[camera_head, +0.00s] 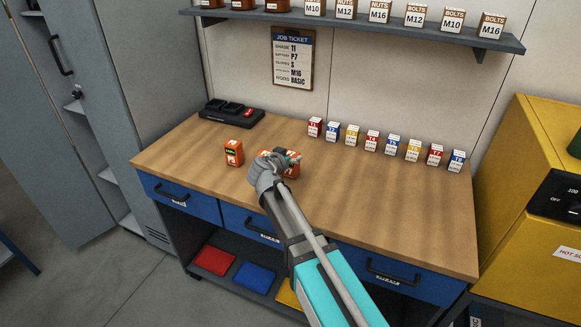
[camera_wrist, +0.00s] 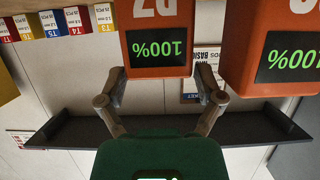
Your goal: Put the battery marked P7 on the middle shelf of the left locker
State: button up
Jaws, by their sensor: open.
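My gripper (camera_head: 282,160) is open over the workbench, low among orange batteries. In the wrist view, which is upside down, the fingers (camera_wrist: 160,88) stand on either side of one orange battery (camera_wrist: 160,65) showing 100%. Its marking is cut off by the picture edge, so I cannot read it fully. A second orange battery (camera_wrist: 268,80), also at 100%, is close on the right. In the head view another orange battery (camera_head: 233,152) stands apart on the left; my gripper partly hides the others (camera_head: 292,170). The grey locker (camera_head: 165,60) at left shows shelves (camera_head: 107,177) inside.
A black charger (camera_head: 232,114) lies at the bench's back left. Several small coloured boxes (camera_head: 371,141) line the back right. A wall shelf (camera_head: 370,30) runs above, and a job ticket (camera_head: 292,58) lists P7. A yellow machine (camera_head: 535,170) stands at right.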

jog(key=shift+x, duration=0.85)
jog(key=c, duration=1)
jog(key=shift+r, duration=0.15)
jog(key=shift+r+p, duration=1)
jog(key=shift+p, duration=0.05)
jog(key=s+r+p, duration=0.3)
jog(key=s, duration=0.1)
jog(key=s+r+p, duration=0.4)
jog(key=s, duration=0.1)
jog(key=s+r+p, duration=0.3)
jog(key=s, duration=0.2)
jog(key=shift+d+r+p, duration=0.2)
jog(key=shift+r+p, duration=0.1)
jog(key=shift+r, duration=0.05)
